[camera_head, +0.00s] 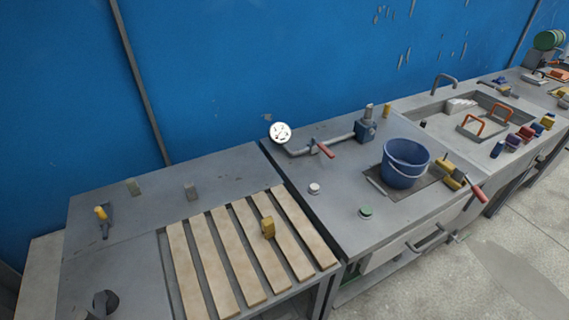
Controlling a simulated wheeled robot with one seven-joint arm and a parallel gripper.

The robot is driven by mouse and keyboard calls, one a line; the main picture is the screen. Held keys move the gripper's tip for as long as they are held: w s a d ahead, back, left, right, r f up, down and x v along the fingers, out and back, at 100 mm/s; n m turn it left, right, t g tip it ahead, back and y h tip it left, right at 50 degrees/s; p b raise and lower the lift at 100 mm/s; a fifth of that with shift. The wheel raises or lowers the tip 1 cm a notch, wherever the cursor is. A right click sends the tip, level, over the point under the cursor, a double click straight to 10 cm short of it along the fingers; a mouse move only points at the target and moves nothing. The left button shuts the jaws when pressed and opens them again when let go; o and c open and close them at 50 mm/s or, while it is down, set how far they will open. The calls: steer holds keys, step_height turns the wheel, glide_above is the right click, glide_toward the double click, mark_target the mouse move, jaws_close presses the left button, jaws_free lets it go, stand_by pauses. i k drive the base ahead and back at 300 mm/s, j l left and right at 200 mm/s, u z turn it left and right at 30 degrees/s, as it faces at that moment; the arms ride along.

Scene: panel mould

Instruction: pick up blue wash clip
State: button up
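Several small coloured blocks that look like clips stand near the front edge of the sink unit at the far right. One is blue (497,149), at the left end of the group. My gripper is not in view.
A blue bucket (405,165) stands on the middle bench, with a red-handled tool (470,187) at its right. The sink (432,120) holds an orange-handled tray (484,122). A slatted wooden rack (215,265) bears a yellow block (268,227). Floor at the right front is clear.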

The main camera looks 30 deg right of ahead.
mark_target(190, 187)
steer(key=i, duration=1.1)
